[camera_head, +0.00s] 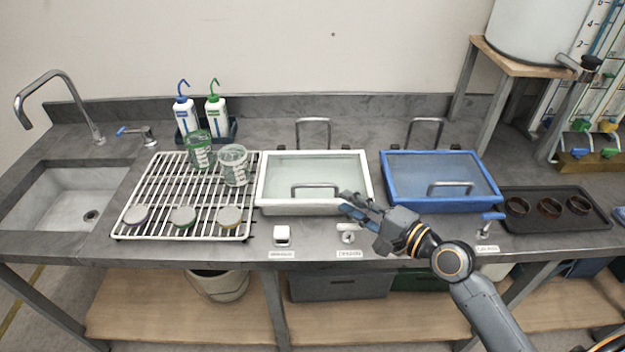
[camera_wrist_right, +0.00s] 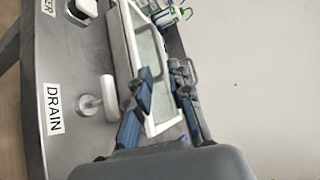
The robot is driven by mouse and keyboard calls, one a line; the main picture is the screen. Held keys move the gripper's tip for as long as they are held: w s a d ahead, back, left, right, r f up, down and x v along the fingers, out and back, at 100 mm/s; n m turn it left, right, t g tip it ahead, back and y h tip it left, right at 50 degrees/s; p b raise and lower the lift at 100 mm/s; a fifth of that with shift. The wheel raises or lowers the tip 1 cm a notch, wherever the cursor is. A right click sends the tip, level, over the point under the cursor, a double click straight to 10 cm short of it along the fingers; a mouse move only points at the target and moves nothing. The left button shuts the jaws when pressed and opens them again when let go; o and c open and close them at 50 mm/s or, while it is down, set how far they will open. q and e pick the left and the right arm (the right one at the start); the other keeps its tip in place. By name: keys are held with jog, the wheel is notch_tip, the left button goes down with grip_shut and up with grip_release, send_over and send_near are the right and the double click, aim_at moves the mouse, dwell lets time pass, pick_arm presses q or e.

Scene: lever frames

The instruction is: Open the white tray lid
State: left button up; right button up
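The white tray (camera_head: 262,200) is set in the counter at the middle, and its clear lid (camera_head: 310,165) lies flat over it. A grey bar handle (camera_head: 315,187) rises near the lid's front edge. My right gripper (camera_head: 350,203) is at the tray's front right corner, close to the right end of that handle. In the right wrist view, my right gripper (camera_wrist_right: 162,80) has its blue-padded fingers apart, with part of the white tray (camera_wrist_right: 122,62) seen between and beyond them. I cannot tell whether a finger touches the tray. My left gripper is not in view.
A blue tray (camera_head: 440,208) sits to the right, a wire rack (camera_head: 150,200) with beakers and dishes to the left. A drain knob (camera_head: 348,237) and a white switch (camera_head: 282,236) are in front. A tall grey hoop (camera_head: 313,121) stands behind the white tray.

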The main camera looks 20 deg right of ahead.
aim_at(317, 187)
jog(key=x, duration=0.4)
jog(key=shift+w+a+r+p, duration=0.1)
jog(key=shift+w+a+p, duration=0.15)
jog(key=shift+p, duration=0.15)
jog(key=x, duration=0.5)
jog(key=shift+w+a+f+p, duration=0.1)
jog(key=shift+w+f+p, duration=0.15)
jog(key=shift+p, duration=0.1)
jog(key=shift+w+a, duration=0.15)
jog(key=shift+w, duration=0.05)
jog(key=shift+w+a+f, duration=0.1)
jog(key=shift+w+f, duration=0.05)
jog(key=shift+w, duration=0.05)
jog(key=shift+s, duration=0.1)
grip_shut()
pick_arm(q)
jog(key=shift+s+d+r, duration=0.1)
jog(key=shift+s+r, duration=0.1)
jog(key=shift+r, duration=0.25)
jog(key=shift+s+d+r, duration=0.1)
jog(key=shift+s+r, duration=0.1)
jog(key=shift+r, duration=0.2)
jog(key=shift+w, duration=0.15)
